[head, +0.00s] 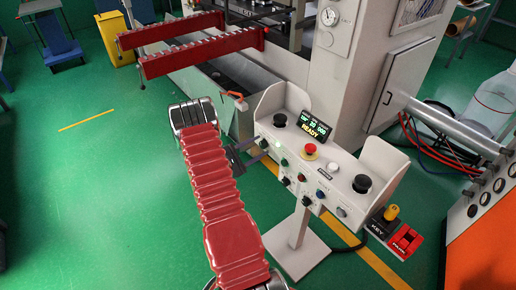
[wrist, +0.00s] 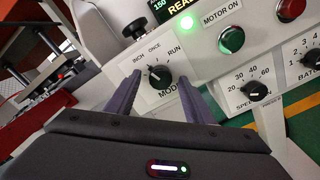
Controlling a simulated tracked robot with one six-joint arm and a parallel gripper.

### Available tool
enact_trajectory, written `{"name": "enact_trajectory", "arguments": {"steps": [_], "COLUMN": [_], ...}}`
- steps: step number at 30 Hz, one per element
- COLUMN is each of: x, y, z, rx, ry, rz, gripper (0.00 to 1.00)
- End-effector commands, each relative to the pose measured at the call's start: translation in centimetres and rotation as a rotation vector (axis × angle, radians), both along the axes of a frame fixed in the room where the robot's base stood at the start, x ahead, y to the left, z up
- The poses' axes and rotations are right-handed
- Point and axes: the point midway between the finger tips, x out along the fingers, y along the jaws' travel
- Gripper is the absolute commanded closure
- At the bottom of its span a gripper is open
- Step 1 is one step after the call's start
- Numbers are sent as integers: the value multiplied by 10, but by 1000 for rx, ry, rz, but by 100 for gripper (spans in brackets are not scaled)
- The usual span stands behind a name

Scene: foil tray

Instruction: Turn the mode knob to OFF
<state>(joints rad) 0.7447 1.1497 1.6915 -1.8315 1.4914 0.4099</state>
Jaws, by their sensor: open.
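The black mode knob (wrist: 160,78) sits on the white panel in the wrist view, with INCH, ONCE and RUN printed around its upper side. An OFF label is not visible, and the MODE lettering below is partly covered. I cannot clearly tell which label the knob's pointer faces. My gripper (wrist: 159,74) is open, with one purple-grey finger on each side of the knob. Contact with the knob cannot be made out. In the head view my gripper (head: 248,153) reaches the left front of the control console (head: 344,172); the knob is hard to pick out there.
A lit display (head: 313,127) reads READY. A red mushroom button (head: 310,150) and black buttons (head: 279,120) (head: 362,184) stand on the console top. The green MOTOR ON button (wrist: 231,40) and speed knob (wrist: 256,90) are right of the mode knob. Green floor is open at left.

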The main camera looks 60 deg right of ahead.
Motion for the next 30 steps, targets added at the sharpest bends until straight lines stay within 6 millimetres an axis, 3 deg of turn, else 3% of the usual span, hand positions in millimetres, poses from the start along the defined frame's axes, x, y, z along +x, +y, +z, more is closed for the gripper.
{"name": "enact_trajectory", "arguments": {"steps": [11,30], "x": [-3,-2], "y": [-6,-1], "z": [0,0], "rx": [0,0], "ry": [1,0], "rz": [0,2], "gripper": [52,93]}}
